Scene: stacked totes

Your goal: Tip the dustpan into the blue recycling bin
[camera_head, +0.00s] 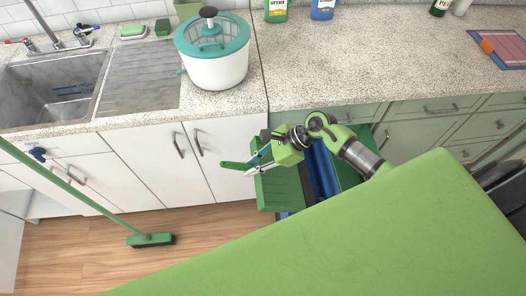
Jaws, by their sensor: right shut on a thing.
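My right gripper (256,164) is over the lower cabinets right of the white doors. It is shut on a green handle (234,166), which pokes out to the left and looks like the dustpan's. The pan itself is hard to make out against a green box-shaped part (279,190) just below the gripper. The blue recycling bin (322,172) shows as a narrow strip right of that part, below my right wrist and partly hidden by my arm. I cannot tell whether anything lies in the pan. My left gripper is not in view.
A green broom (151,240) leans at the left, its head on the wooden floor. The counter above holds a white pot with a teal lid (213,55), bottles (322,9) and a sink (50,90). White cabinet doors (150,165) stand left of the gripper.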

